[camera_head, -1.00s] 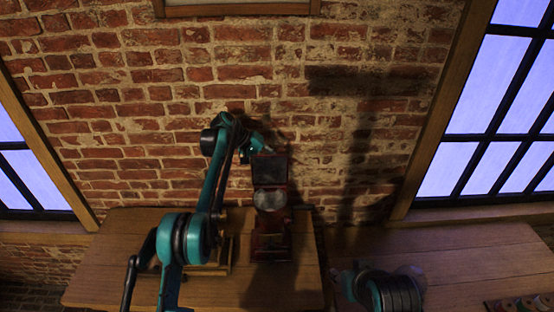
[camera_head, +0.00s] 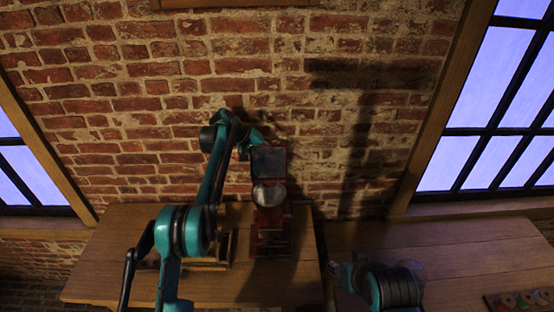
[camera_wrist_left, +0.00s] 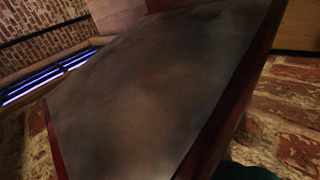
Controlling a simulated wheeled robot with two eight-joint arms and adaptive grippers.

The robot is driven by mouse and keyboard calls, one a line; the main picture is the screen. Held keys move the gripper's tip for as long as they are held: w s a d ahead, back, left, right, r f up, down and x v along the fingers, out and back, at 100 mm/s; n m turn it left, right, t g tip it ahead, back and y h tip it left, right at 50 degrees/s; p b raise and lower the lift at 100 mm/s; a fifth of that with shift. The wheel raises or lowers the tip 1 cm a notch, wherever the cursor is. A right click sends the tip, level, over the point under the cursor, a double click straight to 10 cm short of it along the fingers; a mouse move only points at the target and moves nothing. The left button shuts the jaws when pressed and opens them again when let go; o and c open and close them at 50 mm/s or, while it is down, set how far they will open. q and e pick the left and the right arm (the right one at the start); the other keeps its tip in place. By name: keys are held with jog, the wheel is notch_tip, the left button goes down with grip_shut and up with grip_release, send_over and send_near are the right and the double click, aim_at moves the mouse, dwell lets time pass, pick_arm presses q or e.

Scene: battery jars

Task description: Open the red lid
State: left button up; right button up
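A red box (camera_head: 270,240) stands upright on the wooden table near the brick wall. Its lid (camera_head: 269,161), a dark grey panel with red edges, stands raised at the back of the box. A pale round disc (camera_head: 269,194) shows just below the lid. In the left wrist view the lid's grey panel (camera_wrist_left: 150,90) fills most of the picture at close range. My left gripper (camera_head: 251,143) is at the lid's upper left, mostly hidden; its fingers cannot be made out. My right gripper (camera_head: 343,272) is low, right of the box and apart from it; its fingers are unclear.
A wooden frame or tray (camera_head: 213,262) sits left of the box, partly behind my left arm. The table (camera_head: 110,250) is bare at its left. A second surface (camera_head: 470,250) at right is mostly clear, with a tray of round items (camera_head: 520,300) in its corner.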

pick_arm(q)
jog(key=shift+s+a+r, duration=0.1)
jog(key=shift+r, duration=0.15)
jog(key=shift+a+r, duration=0.2)
jog(key=v, duration=1.1)
jog(key=shift+a, duration=0.15)
jog(key=shift+r, duration=0.15)
